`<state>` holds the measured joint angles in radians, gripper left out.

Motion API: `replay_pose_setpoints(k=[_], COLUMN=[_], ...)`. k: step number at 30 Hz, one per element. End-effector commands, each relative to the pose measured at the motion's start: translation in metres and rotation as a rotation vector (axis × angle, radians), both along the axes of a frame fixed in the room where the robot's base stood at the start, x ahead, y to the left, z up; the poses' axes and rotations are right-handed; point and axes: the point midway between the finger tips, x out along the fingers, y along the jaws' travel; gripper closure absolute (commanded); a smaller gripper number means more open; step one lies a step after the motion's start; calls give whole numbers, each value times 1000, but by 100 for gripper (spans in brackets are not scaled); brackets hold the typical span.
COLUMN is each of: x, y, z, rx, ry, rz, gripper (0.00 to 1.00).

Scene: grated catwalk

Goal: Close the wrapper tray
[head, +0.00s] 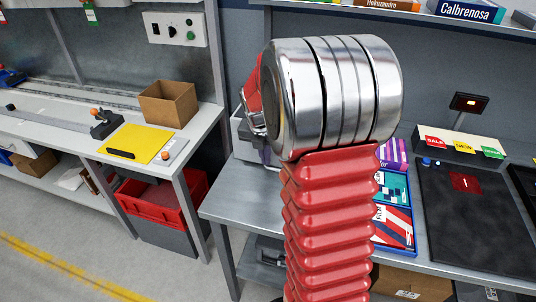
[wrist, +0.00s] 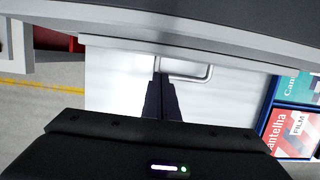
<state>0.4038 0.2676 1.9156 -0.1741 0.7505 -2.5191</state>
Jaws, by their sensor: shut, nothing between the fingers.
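In the wrist view, a pale flat panel (wrist: 115,75) with a bent metal handle (wrist: 208,74) lies beyond my gripper; it appears to be part of the wrapper tray, but I cannot tell how far it is out. My gripper (wrist: 162,80) has its dark fingers together and empty, with the tips just left of the handle. I cannot tell whether they touch it.
A blue tray (head: 408,252) of film boxes (head: 393,224) stands right of my arm; boxes also show at the wrist view's right (wrist: 292,130). A dark mat (head: 470,225) lies farther right. A red crate (head: 160,205) sits under the left bench. The floor (head: 70,225) at left is clear.

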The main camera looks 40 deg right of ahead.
Motion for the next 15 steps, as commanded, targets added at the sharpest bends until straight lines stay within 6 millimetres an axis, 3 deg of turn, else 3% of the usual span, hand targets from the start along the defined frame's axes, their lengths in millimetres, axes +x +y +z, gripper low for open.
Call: replay_pose_setpoints(k=[2,15], x=[-7,-18], y=[13,28], z=[-1,74], rx=[3,4], ry=[3,3], rz=[3,2], gripper=[100,100])
